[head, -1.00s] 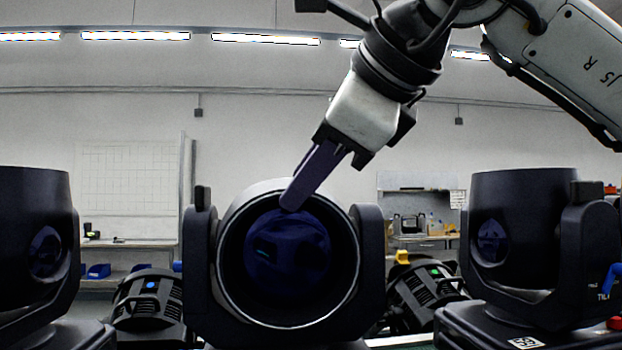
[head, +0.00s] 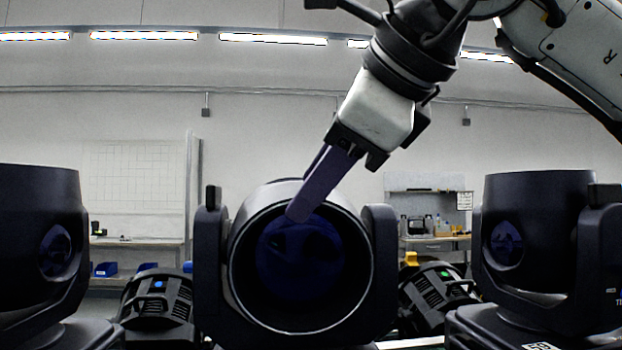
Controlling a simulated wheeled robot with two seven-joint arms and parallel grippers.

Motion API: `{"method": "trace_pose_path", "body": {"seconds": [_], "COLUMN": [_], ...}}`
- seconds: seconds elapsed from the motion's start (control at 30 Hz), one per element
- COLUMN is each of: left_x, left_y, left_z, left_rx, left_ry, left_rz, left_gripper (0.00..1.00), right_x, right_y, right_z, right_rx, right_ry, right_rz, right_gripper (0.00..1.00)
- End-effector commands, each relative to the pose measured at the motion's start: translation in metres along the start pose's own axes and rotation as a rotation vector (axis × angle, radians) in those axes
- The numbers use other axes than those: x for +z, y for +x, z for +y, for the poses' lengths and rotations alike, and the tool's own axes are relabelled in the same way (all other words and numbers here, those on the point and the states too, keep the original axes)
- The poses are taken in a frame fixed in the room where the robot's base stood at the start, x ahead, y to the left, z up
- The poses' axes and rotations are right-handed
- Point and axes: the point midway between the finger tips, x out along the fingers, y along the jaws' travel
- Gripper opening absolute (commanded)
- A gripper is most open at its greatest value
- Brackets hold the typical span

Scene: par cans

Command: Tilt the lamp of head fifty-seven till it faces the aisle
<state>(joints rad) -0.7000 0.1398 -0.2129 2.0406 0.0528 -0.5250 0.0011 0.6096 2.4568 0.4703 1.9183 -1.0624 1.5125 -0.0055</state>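The middle lamp head (head: 236,290) is a black round can in a yoke, its open front and dark blue lens (head: 300,262) turned towards me. No number shows on it. My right gripper (head: 305,208) comes down from the upper right. Its near purple finger crosses the can's top rim, with the tip in front of the opening. A sliver of the other finger shows behind it; the rest is hidden. I cannot tell whether the fingers close on the rim. My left gripper is not in view.
A left lamp head (head: 35,215) and a right lamp head (head: 535,230) point up in their yokes. The right one's base has a cut-off number label (head: 540,346). Smaller black fixtures (head: 155,300) (head: 437,300) stand behind, between the heads. Benches (head: 430,240) line the back wall.

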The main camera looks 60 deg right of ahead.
Motion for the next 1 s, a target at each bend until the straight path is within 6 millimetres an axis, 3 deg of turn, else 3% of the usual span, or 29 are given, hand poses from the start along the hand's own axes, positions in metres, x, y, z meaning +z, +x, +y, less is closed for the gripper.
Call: {"method": "trace_pose_path", "body": {"seconds": [0.2, 0.4, 0.6, 0.87, 1.0], "left_x": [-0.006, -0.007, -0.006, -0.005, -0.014], "left_y": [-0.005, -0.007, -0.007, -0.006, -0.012], "left_z": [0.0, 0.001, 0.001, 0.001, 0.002], "left_rx": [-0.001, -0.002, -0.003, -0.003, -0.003], "left_ry": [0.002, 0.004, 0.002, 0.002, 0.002], "left_rz": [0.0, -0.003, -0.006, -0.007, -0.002], "left_gripper": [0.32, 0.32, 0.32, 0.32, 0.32], "right_x": [0.002, 0.003, 0.002, 0.002, 0.007], "right_y": [-0.051, -0.085, -0.098, -0.099, -0.105], "right_z": [-0.002, -0.002, 0.0, 0.0, -0.006], "right_rx": [-0.014, -0.018, -0.018, -0.018, -0.019], "right_ry": [0.002, 0.002, 0.001, 0.001, 0.001], "right_rz": [-0.014, -0.02, -0.021, -0.022, -0.023], "right_gripper": [0.37, 0.37, 0.37, 0.35, 0.35]}}
